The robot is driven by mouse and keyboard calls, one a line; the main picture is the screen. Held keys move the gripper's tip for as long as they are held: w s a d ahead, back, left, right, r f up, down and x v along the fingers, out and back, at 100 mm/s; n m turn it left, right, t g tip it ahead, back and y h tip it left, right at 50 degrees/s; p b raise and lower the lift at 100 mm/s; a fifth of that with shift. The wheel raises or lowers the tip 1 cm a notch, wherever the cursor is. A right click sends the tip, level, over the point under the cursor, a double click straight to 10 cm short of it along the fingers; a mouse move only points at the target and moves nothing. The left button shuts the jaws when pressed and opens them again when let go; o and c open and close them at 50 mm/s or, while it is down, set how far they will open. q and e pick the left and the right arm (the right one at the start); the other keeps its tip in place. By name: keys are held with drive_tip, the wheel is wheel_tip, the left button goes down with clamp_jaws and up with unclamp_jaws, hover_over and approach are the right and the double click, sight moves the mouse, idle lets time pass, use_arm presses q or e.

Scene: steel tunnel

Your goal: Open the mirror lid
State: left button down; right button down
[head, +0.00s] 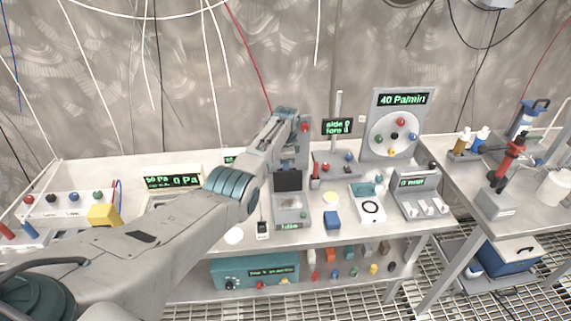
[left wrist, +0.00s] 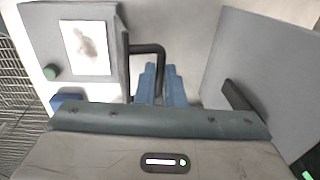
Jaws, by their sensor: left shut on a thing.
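The mirror box (head: 290,216) is a small grey case on the bench. Its lid (head: 288,181) shows as a dark panel standing raised at the back of the case in the head view. In the left wrist view the case (left wrist: 100,84) has a pale, blurred mirror-like plate (left wrist: 86,46) and a green knob (left wrist: 50,72). A bent black handle (left wrist: 148,47) sticks out from its edge. My left gripper (left wrist: 160,75) is shut on this handle with its blue fingers. In the head view the gripper is largely hidden by its own wrist. My right gripper is not in view.
A blue block (head: 332,220) sits right of the case. A grey panel (left wrist: 262,65) stands close beside the fingers. A teal unit (head: 254,272) is below the bench.

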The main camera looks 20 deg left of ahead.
use_arm(q)
drive_tip(key=shift+w+a+r, duration=0.35)
drive_tip(key=shift+a+r, duration=0.05)
drive_tip(key=shift+a, duration=0.05)
drive_tip(key=c, duration=1.9)
unclamp_jaws()
drive_tip(key=shift+c, duration=0.2)
drive_tip(key=o, duration=0.4)
drive_tip(key=shift+w+f, duration=0.15)
drive_tip(key=shift+w, duration=0.1)
drive_tip(key=shift+a+f, duration=0.1)
drive_tip(key=shift+s, duration=0.1)
